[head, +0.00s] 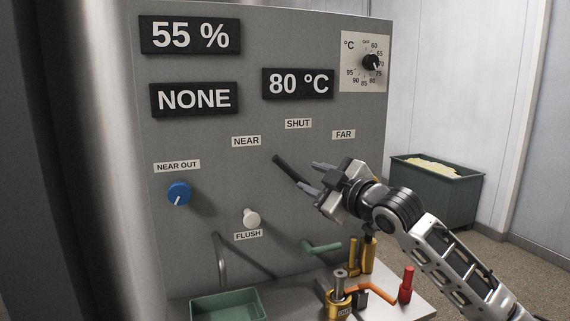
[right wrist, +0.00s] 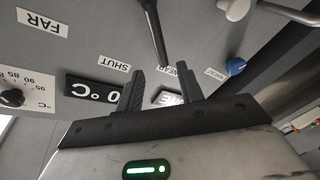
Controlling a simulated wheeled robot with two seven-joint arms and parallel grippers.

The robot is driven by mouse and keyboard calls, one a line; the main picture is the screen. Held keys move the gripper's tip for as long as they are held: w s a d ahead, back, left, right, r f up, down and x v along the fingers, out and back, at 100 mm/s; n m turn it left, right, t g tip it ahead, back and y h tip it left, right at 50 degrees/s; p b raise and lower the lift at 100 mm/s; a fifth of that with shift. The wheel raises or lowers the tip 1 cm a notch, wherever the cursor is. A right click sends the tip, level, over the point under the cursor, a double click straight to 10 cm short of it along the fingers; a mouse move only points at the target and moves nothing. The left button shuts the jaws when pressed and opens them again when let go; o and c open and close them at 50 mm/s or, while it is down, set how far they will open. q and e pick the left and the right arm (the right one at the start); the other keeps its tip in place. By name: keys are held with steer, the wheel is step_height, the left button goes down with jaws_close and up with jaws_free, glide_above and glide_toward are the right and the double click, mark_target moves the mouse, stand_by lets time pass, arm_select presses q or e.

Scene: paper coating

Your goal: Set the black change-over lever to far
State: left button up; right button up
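The black change-over lever (head: 286,166) sticks out from the grey panel and slants up and left, its end toward the NEAR label (head: 246,141). The SHUT label (head: 298,124) is above it and the FAR label (head: 344,134) is to the right. My right gripper (head: 308,177) is open beside the lever, on its right in the head view. In the right wrist view the lever (right wrist: 155,32) runs down toward the gap between the open fingers (right wrist: 161,72); contact cannot be told. The lever's base is hidden in the head view. My left gripper is not in view.
A blue knob (head: 179,193) and a pale FLUSH knob (head: 251,217) sit on the panel's left. A dial (head: 371,62) is at top right. Below are a green handle (head: 322,248), brass parts (head: 355,256), a red handle (head: 406,285) and a green tray (head: 226,292).

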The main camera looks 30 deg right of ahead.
mark_target(287, 168)
steer(key=w, duration=0.3)
steer(key=w+p, duration=0.1)
steer(key=w, duration=0.3)
steer(key=w+p, duration=0.1)
steer(key=w, duration=0.2)
steer(key=shift+w+a, duration=0.25)
steer(key=shift+w, duration=0.05)
jaws_close()
